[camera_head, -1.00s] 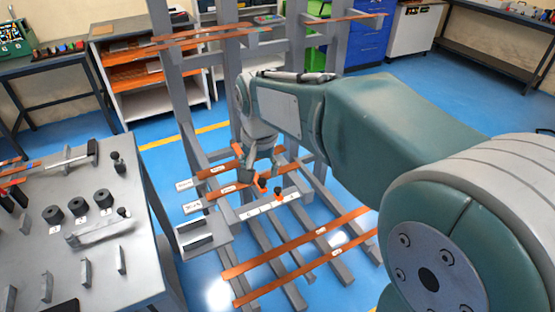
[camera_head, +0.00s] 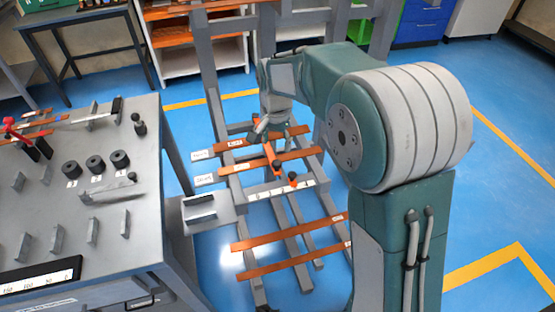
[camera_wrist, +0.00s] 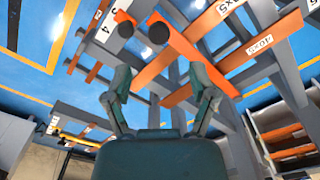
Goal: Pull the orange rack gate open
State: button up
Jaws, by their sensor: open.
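The orange gate (camera_head: 275,162) shows as a slim orange bar low on the grey rack, in front of my gripper. A second orange piece (camera_head: 292,179) with a dark knob sits on the white-labelled crossbar. In the wrist view, the gate bar (camera_wrist: 188,53) runs diagonally and ends at a black knob. A shorter orange piece (camera_wrist: 122,17) with another black knob is to its left. My gripper (camera_head: 268,134) is beside the gate in the head view. In the wrist view my gripper (camera_wrist: 163,80) has its fingers spread, with nothing visibly held. I cannot tell if a finger touches the bar.
Copper bars (camera_head: 290,238) with labels lie across the grey rack (camera_head: 212,110). A grey worktable (camera_head: 140,215) with black rollers (camera_head: 96,164) stands close on the left. Blue floor (camera_head: 490,180) is clear on the right. Shelves line the back.

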aim_at(277, 162)
notch_tip(277, 162, down, 7)
jog(key=shift+f, duration=0.2)
grip_shut()
